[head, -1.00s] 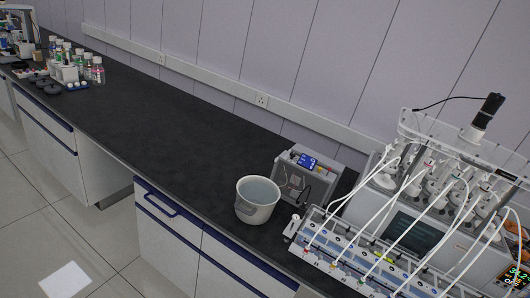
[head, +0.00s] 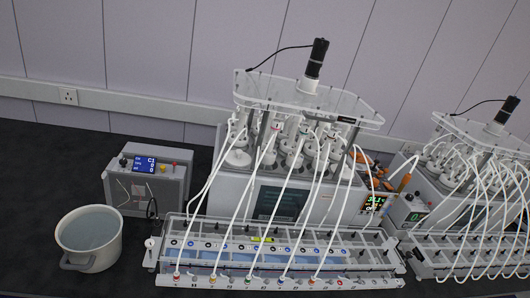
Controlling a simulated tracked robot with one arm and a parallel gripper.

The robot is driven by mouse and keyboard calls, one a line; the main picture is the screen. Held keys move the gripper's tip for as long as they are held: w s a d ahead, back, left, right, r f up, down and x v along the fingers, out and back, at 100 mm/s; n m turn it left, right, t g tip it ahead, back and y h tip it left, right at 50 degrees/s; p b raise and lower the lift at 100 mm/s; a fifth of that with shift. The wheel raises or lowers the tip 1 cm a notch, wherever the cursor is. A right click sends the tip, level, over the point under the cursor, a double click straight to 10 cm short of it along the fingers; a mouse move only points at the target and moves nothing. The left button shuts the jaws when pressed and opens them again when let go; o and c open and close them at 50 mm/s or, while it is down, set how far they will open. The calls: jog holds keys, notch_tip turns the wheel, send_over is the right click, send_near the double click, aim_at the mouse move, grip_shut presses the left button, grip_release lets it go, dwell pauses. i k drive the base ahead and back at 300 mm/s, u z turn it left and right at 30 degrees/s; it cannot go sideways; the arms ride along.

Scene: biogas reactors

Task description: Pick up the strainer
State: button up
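I cannot make out a strainer in this view. A white bucket-like pot (head: 89,238) with a handle on its front stands upright on the dark bench (head: 30,190) at the lower left. Its inside looks pale grey, and I cannot tell whether anything lies in it. My gripper is not in view.
A grey control box (head: 147,181) with a blue display stands behind the pot. A reactor unit (head: 290,190) with white tubes leads to a long metering tray (head: 280,262) at the front. A second reactor unit (head: 470,150) stands at the right. Bare bench lies at the far left.

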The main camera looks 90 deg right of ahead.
aim_at(377, 161)
jog(key=z, duration=1.25)
jog(key=i, duration=0.1)
jog(key=z, duration=1.9)
jog(key=i, duration=1)
jog(key=u, duration=0.2)
jog(key=k, duration=0.5)
jog(key=u, duration=1.55)
